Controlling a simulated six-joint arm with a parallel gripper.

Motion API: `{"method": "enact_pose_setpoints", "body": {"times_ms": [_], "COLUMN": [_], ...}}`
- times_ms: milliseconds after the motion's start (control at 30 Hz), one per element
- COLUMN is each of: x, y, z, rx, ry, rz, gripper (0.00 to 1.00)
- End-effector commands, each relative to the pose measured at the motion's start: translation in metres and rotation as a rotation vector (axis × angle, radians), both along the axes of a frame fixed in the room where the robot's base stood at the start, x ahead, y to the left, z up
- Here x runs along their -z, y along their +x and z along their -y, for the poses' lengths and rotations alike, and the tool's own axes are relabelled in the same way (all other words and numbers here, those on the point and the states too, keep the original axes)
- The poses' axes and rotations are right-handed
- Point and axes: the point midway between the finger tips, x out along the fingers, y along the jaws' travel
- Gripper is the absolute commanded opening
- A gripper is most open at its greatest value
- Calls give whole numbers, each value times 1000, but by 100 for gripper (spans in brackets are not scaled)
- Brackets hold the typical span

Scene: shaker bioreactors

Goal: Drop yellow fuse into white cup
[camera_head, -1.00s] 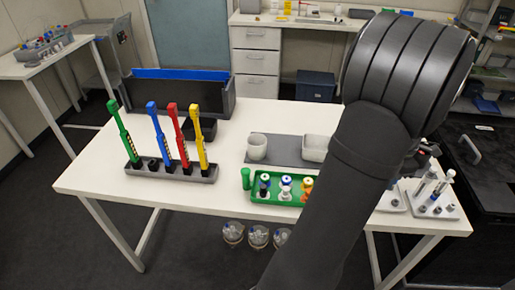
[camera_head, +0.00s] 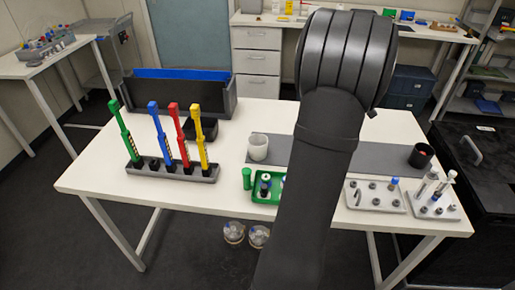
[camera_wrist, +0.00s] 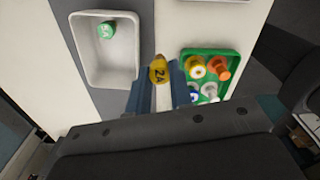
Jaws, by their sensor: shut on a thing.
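My gripper (camera_wrist: 161,84) is shut on the yellow fuse (camera_wrist: 158,68), which has dark marks on its face. In the wrist view it is between the white rectangular dish and the green tray. The white cup (camera_head: 258,147) stands upright on the left end of the grey mat in the head view; its inside contents are not clear. The cup is not in the wrist view. In the head view my arm hides the gripper and the yellow fuse.
A white dish (camera_wrist: 73,49) holds a green fuse (camera_wrist: 107,30). A green tray (camera_wrist: 207,53) holds several fuses. A dark cup (camera_head: 421,155) stands on the right of the grey mat (camera_head: 382,152). A rack (camera_head: 205,176) holds several tall coloured tools on the left.

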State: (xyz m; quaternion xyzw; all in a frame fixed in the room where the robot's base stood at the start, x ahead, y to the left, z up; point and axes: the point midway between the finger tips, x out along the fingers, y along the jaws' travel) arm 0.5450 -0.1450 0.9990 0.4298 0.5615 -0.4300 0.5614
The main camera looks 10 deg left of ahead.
Motion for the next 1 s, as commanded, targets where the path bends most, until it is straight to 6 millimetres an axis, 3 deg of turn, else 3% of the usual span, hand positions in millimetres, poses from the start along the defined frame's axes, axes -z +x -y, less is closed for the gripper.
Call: {"method": "enact_pose_setpoints", "body": {"times_ms": [33,300,500,700,1000], "x": [-3,-17,-24,-27,0], "y": [10,44,52,53,52], "z": [-23,-135,-198,-224,-226], "rx": [-10,-9,-5,-1,1], "ry": [0,0,0,0,-1], "rz": [2,1,0,0,-4], "gripper": [0,0,0,0,0]}}
